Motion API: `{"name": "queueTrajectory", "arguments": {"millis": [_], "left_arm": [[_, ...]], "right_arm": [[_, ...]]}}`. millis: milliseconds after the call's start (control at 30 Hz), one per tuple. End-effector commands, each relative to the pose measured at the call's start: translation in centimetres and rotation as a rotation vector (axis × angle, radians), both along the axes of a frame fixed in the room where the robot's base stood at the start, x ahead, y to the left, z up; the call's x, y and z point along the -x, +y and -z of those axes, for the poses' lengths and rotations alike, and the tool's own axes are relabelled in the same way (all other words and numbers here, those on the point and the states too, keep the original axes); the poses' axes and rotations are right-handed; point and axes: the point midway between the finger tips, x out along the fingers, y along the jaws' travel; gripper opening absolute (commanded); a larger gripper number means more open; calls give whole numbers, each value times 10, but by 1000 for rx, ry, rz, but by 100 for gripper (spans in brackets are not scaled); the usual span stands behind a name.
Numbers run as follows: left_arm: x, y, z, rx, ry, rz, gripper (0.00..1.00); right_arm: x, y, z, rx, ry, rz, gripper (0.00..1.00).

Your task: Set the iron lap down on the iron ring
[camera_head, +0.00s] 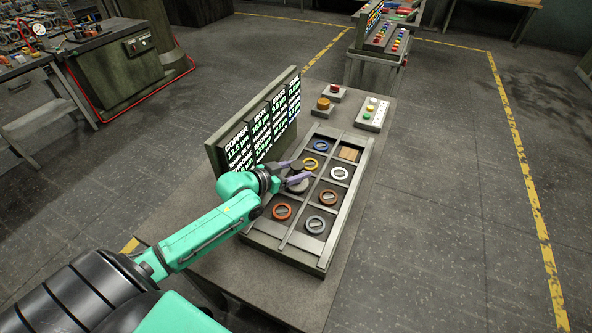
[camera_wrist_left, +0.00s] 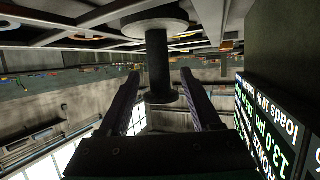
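The lap is a dark upright post with a wide grey disc (camera_head: 298,186) below and a round dark knob (camera_head: 297,164) on top. In the upside-down left wrist view, its post (camera_wrist_left: 158,62) stands between my fingers. My left gripper (camera_head: 302,171) has its purple fingers on either side of the post. In the left wrist view, its fingers (camera_wrist_left: 160,78) show a gap on each side of the post. The disc is over the left column of the tray; I cannot tell if it touches. Two grey rings show, a pale one (camera_head: 339,173) and a darker one (camera_head: 316,224); I cannot tell which is iron.
A button box (camera_head: 373,113) sits behind.

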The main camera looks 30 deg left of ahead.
Motion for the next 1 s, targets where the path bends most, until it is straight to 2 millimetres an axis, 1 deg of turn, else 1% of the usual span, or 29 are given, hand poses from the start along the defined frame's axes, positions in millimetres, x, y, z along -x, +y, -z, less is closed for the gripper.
{"name": "queueTrajectory", "arguments": {"millis": [267, 367, 433, 667, 1000], "left_arm": [[2, 0, 5, -1, 12, 0, 64], [1, 0, -2, -1, 9, 1, 64], [1, 0, -11, -1, 8, 1, 64], [1, 0, -57, -4, 4, 2, 64], [0, 0, -134, -4, 0, 1, 64]], "right_arm": [[1, -2, 0, 2, 2, -1, 50], [1, -2, 0, 2, 2, -1, 50], [1, -2, 1, 2, 1, -1, 50], [1, -2, 3, 2, 1, -1, 50], [0, -1, 10, 2, 1, 0, 50]]}}
